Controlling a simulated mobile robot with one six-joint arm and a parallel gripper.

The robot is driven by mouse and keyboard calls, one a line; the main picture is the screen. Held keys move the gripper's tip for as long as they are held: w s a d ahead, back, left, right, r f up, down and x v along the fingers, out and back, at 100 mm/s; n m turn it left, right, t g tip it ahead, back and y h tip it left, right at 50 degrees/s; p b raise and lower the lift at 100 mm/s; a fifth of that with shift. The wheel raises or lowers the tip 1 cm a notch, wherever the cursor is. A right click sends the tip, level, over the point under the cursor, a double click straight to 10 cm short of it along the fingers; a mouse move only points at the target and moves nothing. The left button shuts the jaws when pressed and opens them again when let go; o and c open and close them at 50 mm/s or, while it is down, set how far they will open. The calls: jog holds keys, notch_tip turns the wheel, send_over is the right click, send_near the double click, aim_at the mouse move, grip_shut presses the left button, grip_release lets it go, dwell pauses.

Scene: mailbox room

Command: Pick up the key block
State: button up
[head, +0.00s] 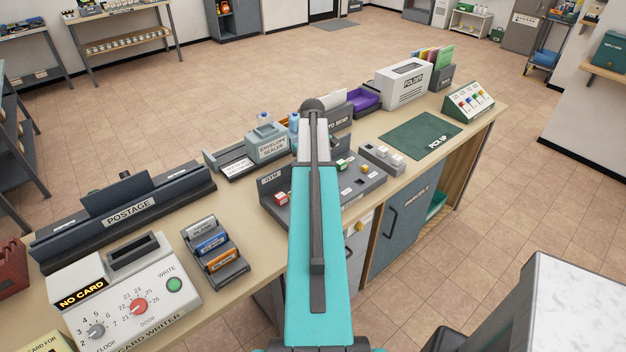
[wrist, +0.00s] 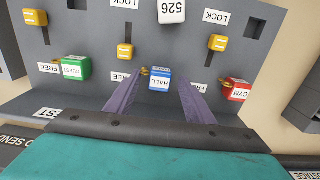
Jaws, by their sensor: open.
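Several labelled blocks with small brass parts sit on a grey panel (wrist: 200,55). A blue block marked HALL (wrist: 159,79) is at the middle of the wrist view. A green one marked GUEST (wrist: 76,68) is to its left and a red one marked GYM (wrist: 237,90) to its right. A white block marked 526 (wrist: 171,11) is at the top edge. My gripper (wrist: 162,82) is open, with its two fingers on either side of the blue block; whether they touch it I cannot tell. In the head view my arm hides the gripper and part of the panel (head: 278,198).
Yellow sliders (wrist: 125,51) stand in slots marked LOCK and FREE. A green pick-up mat (head: 420,136) lies to the right, mostly bare.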

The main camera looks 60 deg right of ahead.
jog(key=shift+f, duration=0.1)
dwell(0.5)
jog(key=c, duration=1.1)
jog(key=shift+r, duration=0.2)
jog(key=shift+r+b, duration=0.9)
jog(key=shift+r, duration=0.4)
jog(key=shift+a+r, duration=0.1)
jog(key=shift+r, duration=0.15)
jog(key=s+a+b, duration=0.1)
jog(key=s+a, duration=0.2)
jog(key=s+a+b, duration=0.2)
jog(key=s+a, duration=0.1)
jog(key=s, duration=0.1)
jog(key=s+a+r+b, duration=0.1)
jog(key=s+a, duration=0.2)
jog(key=shift+s+a+r, duration=0.1)
jog(key=shift+s+a, duration=0.05)
jog(key=shift+a, duration=0.15)
jog(key=shift+s+a+r+b, duration=0.15)
jog(key=shift+s+a+b, duration=0.2)
jog(key=shift+s+a, duration=0.3)
